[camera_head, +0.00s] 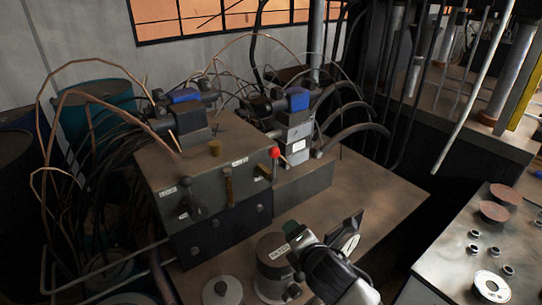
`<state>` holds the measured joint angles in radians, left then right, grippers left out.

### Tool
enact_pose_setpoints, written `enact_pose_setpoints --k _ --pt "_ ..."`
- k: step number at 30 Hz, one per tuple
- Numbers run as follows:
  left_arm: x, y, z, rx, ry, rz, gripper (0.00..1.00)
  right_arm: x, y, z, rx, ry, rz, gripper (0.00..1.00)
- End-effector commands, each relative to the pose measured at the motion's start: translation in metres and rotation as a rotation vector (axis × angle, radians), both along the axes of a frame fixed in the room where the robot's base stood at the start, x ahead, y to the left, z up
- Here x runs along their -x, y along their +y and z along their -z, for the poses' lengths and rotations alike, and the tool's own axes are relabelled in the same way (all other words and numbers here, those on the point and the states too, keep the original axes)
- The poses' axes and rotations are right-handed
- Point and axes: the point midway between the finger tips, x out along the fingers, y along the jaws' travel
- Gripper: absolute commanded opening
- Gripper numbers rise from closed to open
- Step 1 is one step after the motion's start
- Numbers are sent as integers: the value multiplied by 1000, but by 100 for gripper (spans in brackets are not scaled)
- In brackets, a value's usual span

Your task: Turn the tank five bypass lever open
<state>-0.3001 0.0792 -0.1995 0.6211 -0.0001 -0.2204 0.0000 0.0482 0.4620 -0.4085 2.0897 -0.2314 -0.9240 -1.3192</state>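A dark grey valve block (225,170) stands on the bench with several levers and small light labels. A lever with a red knob (275,153) stands upright at its right corner. A brown lever (228,186) is upright on the front face, and a dark lever (189,206) is at its left. The labels are too small to read, so I cannot tell which lever is tank five's bypass. My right gripper (298,245) is in front of and below the block, apart from the levers; its finger opening cannot be made out. My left gripper is not in view.
Copper pipes and dark hoses crowd the left and back. Bare bench (375,195) lies right of the block. Another table (450,265) holds discs.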

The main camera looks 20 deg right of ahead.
Motion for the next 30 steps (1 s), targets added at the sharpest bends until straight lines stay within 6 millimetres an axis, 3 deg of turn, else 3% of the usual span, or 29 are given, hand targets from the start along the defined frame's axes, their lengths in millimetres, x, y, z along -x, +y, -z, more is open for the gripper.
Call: enact_pose_setpoints --k 1,3,6,10,17,30 --pt "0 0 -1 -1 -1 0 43 -22 -3 -21 181 -89 -81 56" --pt "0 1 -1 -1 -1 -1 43 -44 -4 -45 423 -193 -176 56" --pt "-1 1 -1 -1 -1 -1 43 -66 -6 -72 711 -309 -264 56" --pt "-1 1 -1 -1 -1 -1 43 -82 -9 -94 956 -399 -322 56" --pt "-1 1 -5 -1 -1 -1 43 -99 -8 -105 1069 -436 -343 56" --pt "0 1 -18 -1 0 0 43 -171 4 -104 1062 -433 -344 56"
